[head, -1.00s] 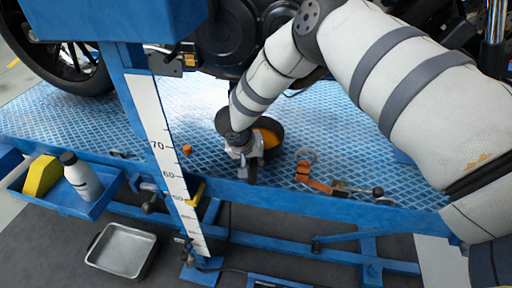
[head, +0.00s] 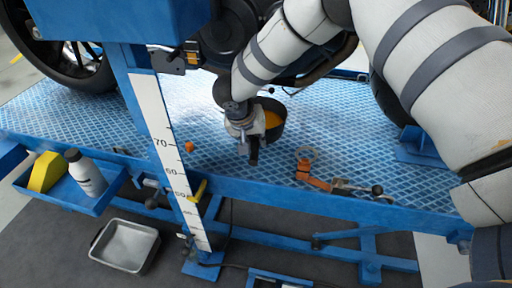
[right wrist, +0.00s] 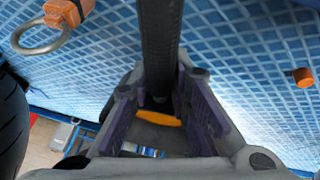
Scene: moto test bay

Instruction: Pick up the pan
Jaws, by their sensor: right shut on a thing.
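The pan (head: 282,127) is round and dark, with orange inside, over the blue ribbed platform in the middle of the head view. My arm hides part of it. My right gripper (head: 252,153) is at the near side of the pan. In the right wrist view, my right gripper (right wrist: 160,105) is shut on the pan's dark straight handle (right wrist: 160,45), between its purple pads. A strip of the pan's orange (right wrist: 158,117) shows beyond. I cannot tell the gap between pan and platform. My left gripper is in neither view.
The blue platform (head: 150,128) carries an orange strap with a ring (head: 309,178) at the right and a small orange piece (head: 189,147) at the left. A blue post with a scale (head: 168,150) stands at the left. A motorcycle wheel (head: 80,62) is behind.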

